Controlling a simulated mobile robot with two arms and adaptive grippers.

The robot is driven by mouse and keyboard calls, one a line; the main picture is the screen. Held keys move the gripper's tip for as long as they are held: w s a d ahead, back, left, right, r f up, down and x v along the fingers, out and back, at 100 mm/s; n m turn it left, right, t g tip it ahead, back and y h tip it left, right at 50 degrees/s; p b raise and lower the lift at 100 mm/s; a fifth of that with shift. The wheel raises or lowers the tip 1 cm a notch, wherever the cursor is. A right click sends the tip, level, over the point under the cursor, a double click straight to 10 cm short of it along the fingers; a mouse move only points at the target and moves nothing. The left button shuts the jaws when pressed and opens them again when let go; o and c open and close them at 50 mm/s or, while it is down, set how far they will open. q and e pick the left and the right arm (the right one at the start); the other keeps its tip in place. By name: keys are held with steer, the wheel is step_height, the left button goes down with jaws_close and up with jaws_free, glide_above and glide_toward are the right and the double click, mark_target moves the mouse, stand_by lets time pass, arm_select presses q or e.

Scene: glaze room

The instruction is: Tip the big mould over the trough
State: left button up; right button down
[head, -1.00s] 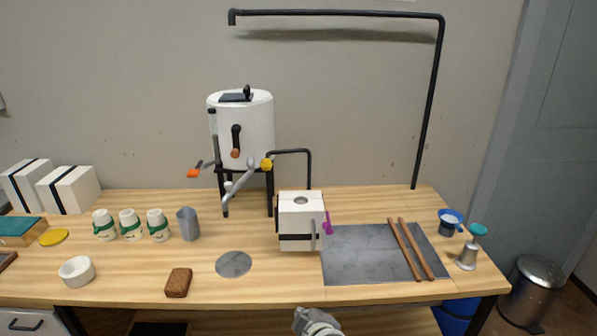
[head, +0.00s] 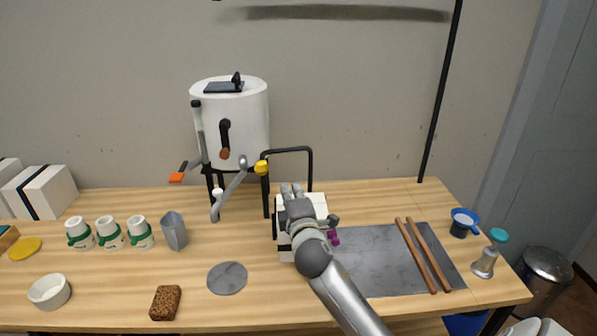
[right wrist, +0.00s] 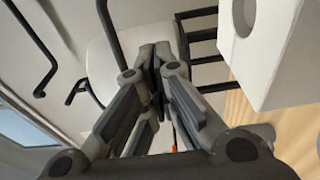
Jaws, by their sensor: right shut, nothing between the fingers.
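The big mould (head: 284,240) is a white block with a black band and a purple part (head: 334,237) at its right side. It stands upright mid-table, largely hidden by my right arm in the head view. The right wrist view shows a white block with a round hole (right wrist: 280,55), apart from the fingers. My right gripper (head: 291,188) is shut and empty, its tips near the mould's back edge; its fingers also show in the right wrist view (right wrist: 155,60). A flat grey slab (head: 375,265) lies right of the mould; I cannot tell whether it is the trough. My left gripper is out of view.
A white tank (head: 250,120) with levers stands behind on a black frame. Two wooden sticks (head: 424,255) lie on the slab. Green-banded cups (head: 110,232), a grey jug (head: 174,232), a grey disc (head: 227,279) and a brown block (head: 165,303) are left.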

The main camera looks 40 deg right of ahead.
steer(key=p+x, duration=0.1)
steer(key=x, duration=0.9)
steer(key=shift+p, duration=0.3)
steer(key=shift+s+d+p, duration=0.1)
steer(key=shift+d+p, duration=0.25)
steer(key=shift+s+d+p, duration=0.55)
steer(key=shift+s+d, duration=0.65)
steer(key=shift+s, duration=0.05)
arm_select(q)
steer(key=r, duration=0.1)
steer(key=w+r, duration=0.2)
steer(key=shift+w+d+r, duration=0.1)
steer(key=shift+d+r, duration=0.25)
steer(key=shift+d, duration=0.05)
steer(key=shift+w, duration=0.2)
arm_select(e)
steer(key=shift+f, duration=0.1)
